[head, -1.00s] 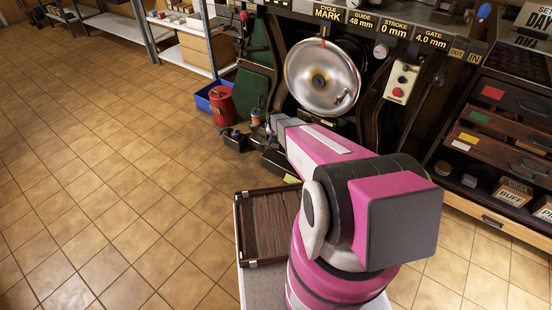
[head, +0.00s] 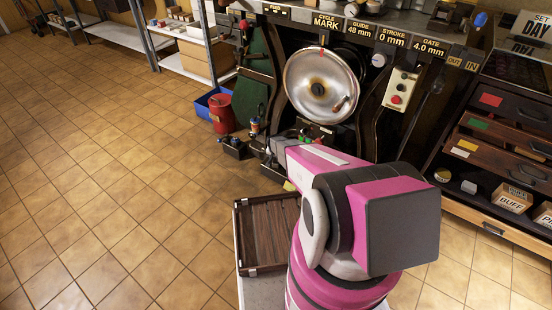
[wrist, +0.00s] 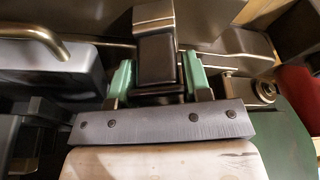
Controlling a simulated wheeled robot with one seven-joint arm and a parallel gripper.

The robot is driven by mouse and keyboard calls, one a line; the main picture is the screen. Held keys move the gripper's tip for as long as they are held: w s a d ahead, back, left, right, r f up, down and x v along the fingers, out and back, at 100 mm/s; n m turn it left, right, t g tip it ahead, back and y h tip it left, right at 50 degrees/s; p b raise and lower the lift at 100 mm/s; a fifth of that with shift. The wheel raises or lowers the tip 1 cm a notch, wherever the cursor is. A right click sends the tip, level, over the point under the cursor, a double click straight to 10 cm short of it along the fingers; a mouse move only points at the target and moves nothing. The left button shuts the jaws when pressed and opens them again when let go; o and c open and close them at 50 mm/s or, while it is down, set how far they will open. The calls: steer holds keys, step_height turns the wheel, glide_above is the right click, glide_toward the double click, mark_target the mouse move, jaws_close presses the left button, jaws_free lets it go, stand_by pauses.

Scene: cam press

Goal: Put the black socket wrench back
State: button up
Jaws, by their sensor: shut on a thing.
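In the wrist view, my gripper (wrist: 158,78) has two pale green fingers standing up from a grey bar. They are shut on a black blocky piece (wrist: 157,60) with a grey metal part above it. I take this piece for the black socket wrench; its full shape does not show. In the head view, my pink arm reaches to the foot of the press, and it hides the gripper and the held piece.
The press has a large shiny wheel (head: 322,86) and a control box (head: 399,89). A red can (head: 221,113) and a blue bin (head: 204,105) stand left of it. A brown slatted tray (head: 268,232) lies near my arm. Drawers (head: 504,147) are at right. Tiled floor at left is clear.

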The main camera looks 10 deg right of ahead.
steer(key=shift+f, duration=0.15)
steer(key=o, duration=1)
steer(key=shift+o, duration=0.2)
steer(key=v, duration=1.4)
steer(key=s+d+r+n+g+y, duration=0.1)
steer(key=s+r+n+g, duration=0.2)
steer(key=s+r, duration=2.3)
steer(key=shift+s+d+r+n, duration=0.15)
steer(key=shift+s+r+n, duration=0.2)
steer(key=shift+n, duration=0.45)
steer(key=shift+f, duration=0.1)
